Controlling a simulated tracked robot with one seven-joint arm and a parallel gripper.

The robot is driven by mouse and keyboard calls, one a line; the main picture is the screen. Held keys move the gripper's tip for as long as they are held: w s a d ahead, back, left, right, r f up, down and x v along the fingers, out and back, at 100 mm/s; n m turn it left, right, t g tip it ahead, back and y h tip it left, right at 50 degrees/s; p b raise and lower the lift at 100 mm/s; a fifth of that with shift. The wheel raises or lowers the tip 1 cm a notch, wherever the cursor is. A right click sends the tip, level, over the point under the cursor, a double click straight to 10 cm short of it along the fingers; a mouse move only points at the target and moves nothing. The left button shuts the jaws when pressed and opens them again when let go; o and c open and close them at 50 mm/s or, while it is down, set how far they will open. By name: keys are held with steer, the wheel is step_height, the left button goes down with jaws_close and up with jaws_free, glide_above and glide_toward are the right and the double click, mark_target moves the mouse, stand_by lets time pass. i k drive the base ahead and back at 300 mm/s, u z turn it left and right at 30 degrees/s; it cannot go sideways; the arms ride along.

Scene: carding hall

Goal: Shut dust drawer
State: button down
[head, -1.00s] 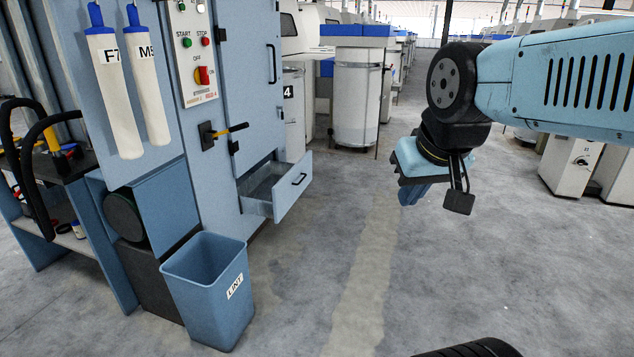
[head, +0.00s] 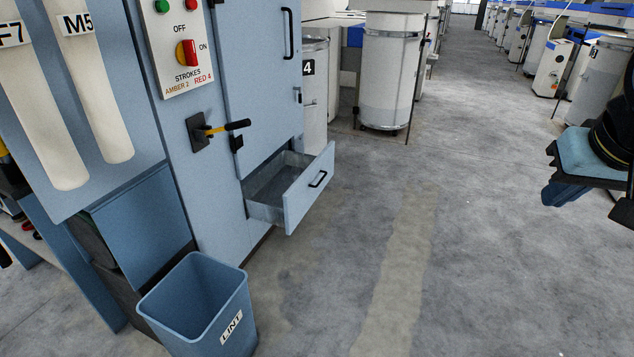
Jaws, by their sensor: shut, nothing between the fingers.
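The dust drawer (head: 306,190) is pulled out from the bottom of the blue machine cabinet (head: 262,95). Its blue front panel has a black handle (head: 317,179), and its grey metal inside looks empty. My gripper (head: 566,194) is at the right edge of the head view, partly cut off by the frame. It is shut and empty, well to the right of the drawer and apart from it.
A blue bin labelled LINT (head: 205,310) stands on the floor in front of the cabinet, left of the drawer. A lever with a yellow and black handle (head: 225,128) sticks out above the drawer. White cans (head: 388,80) stand behind. Floor between drawer and gripper is clear.

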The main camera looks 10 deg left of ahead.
mark_target(280, 193)
steer(key=u, duration=0.25)
steer(key=i, duration=1)
steer(key=u, duration=0.85)
steer(key=i, duration=0.35)
steer(key=u, duration=0.2)
steer(key=k, duration=0.9)
steer(key=u, duration=0.2)
steer(key=i, duration=0.9)
steer(key=z, duration=0.1)
